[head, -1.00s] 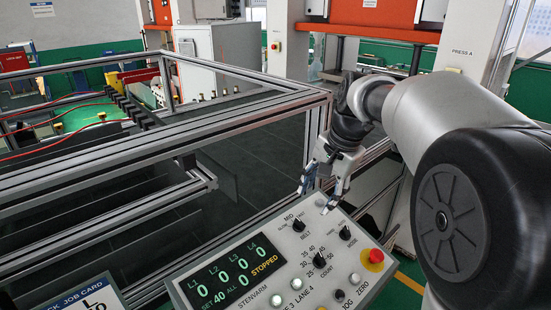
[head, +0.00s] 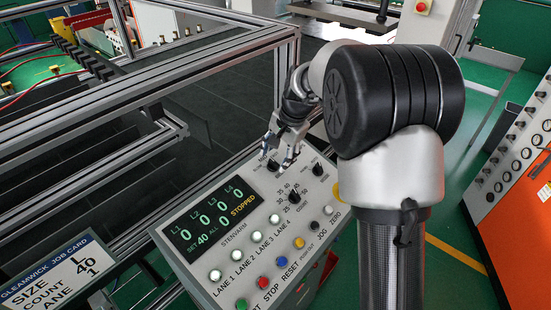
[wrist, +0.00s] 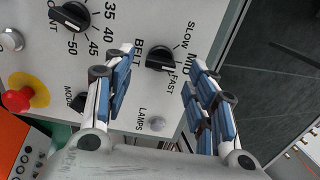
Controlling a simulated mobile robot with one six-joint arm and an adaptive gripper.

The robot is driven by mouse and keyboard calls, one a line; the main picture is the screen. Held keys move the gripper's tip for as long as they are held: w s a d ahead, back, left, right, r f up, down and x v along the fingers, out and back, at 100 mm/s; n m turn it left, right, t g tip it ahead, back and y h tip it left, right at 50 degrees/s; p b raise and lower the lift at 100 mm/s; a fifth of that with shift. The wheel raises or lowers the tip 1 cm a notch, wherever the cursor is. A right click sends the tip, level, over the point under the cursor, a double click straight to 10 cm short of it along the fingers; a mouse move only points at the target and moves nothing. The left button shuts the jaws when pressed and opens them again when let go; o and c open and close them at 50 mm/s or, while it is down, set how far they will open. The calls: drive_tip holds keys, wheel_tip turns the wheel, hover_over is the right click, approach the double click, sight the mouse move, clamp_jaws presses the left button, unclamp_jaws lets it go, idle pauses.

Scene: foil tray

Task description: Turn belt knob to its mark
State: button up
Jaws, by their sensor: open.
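The belt knob (wrist: 160,57) is a black pointer knob on the light grey control panel (wrist: 105,12). SLOW, MID and FAST are printed around its right side in the wrist view. Its exact pointer direction is hard to tell. My gripper (wrist: 159,62) is open, with one blue-padded finger on each side of the knob and gaps visible; I cannot tell how far above the panel they are. In the head view my gripper (head: 282,158) is over the panel's far end and partly hides the belt knob (head: 273,166).
The count knob (wrist: 72,17) and mode knob (head: 317,169) are close by. A red stop button on yellow (wrist: 18,100) is also on the panel. The display (head: 212,220) reads STOPPED. A metal frame (head: 200,60) borders the panel. A job card (head: 65,275) stands front left.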

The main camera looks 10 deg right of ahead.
sight(275, 162)
drive_tip(key=shift+x, duration=1.45)
drive_tip(key=shift+c, duration=0.2)
drive_tip(key=c, duration=1)
drive_tip(key=shift+n, duration=0.3)
drive_tip(key=n+b, duration=0.3)
drive_tip(key=n, duration=0.1)
drive_tip(key=shift+f+n, duration=0.1)
drive_tip(key=shift+n, duration=0.2)
drive_tip(key=n+b, duration=0.2)
drive_tip(key=n, duration=0.2)
drive_tip(key=shift+n, duration=0.3)
